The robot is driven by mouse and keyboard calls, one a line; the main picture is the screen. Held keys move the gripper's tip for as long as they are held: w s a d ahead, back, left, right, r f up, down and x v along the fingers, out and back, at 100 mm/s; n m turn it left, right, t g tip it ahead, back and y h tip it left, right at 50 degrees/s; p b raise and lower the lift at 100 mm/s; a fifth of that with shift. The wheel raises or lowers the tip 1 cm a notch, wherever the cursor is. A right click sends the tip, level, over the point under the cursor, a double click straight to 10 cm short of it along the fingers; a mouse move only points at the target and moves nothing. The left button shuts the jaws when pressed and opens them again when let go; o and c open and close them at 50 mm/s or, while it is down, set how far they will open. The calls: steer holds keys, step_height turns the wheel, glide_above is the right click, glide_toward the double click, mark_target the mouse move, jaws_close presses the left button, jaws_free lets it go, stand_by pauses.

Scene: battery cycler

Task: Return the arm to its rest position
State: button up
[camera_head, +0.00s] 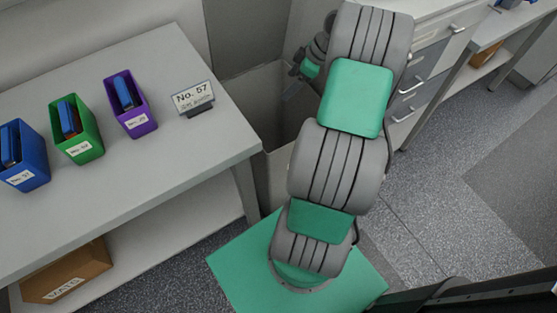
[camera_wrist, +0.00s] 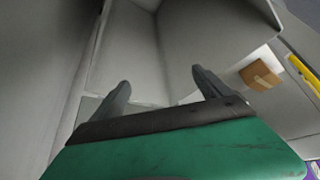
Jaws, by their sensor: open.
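My grey and green arm stands raised in the middle of the head view, bent at its upper end. My gripper (camera_head: 292,90) hangs partly behind the upper arm link, to the right of the bench and above a grey bin-like enclosure. In the wrist view my gripper (camera_wrist: 160,80) shows two dark fingers spread apart with nothing between them. Pale grey walls and a corner lie beyond the fingertips.
On the left bench (camera_head: 200,60) stand a blue bin (camera_head: 32,178), a green bin (camera_head: 84,148) and a purple bin (camera_head: 138,122), each holding a blue item, and a "No. 57" sign (camera_head: 193,97). A cardboard box (camera_head: 68,272) lies below. Drawers (camera_head: 425,65) stand at right.

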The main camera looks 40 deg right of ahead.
steer(key=shift+v, duration=1.15)
